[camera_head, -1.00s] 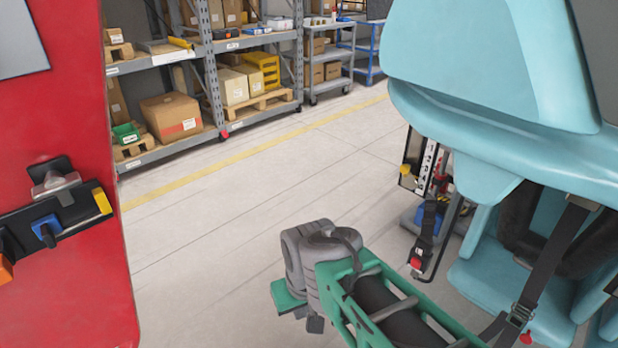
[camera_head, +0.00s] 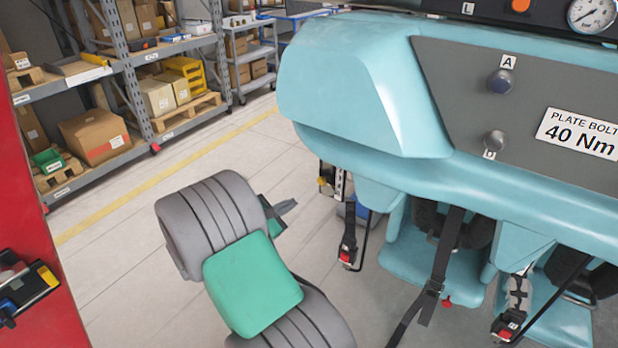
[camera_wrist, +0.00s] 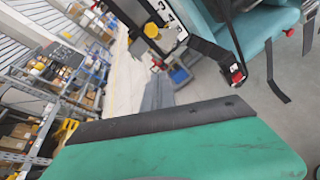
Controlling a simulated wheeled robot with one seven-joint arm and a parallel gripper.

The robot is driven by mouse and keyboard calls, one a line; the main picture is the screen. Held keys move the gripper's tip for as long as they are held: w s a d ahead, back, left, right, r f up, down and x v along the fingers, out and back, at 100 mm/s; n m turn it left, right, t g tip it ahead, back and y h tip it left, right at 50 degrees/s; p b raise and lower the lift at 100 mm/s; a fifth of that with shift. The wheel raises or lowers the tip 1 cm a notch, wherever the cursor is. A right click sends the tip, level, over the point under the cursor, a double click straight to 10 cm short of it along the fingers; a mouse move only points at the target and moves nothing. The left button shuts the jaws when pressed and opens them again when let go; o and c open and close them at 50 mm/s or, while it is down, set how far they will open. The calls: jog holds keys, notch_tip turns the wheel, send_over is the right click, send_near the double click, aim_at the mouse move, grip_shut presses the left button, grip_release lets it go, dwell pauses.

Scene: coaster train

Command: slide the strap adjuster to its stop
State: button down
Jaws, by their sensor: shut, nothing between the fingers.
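A teal coaster car seat (camera_head: 420,260) hangs below a teal body panel, with a black strap (camera_head: 448,240) running down its front. A dark metal strap adjuster (camera_head: 432,288) sits low on that strap, with loose webbing below it. My gripper (camera_head: 286,207) is partly hidden behind my green and grey arm, left of the strap and apart from it. In the wrist view my gripper (camera_wrist: 158,92) shows as narrow grey fingers, shut and empty. A black strap with a red-button buckle (camera_wrist: 236,74) hangs to their right there.
Red-button buckles (camera_head: 347,256) and (camera_head: 507,328) hang beside the seat. The teal body (camera_head: 365,80) overhangs the seats. A red cabinet (camera_head: 20,200) stands at left, and shelving (camera_head: 130,70) at the back. The floor between is clear.

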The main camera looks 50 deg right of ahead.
aim_at(323, 181)
jog(key=s+d, duration=0.1)
jog(key=d, duration=0.8)
jog(key=shift+d+r+p, duration=0.2)
jog(key=shift+r+p, duration=0.1)
jog(key=shift+r, duration=0.1)
jog(key=shift+s, duration=0.1)
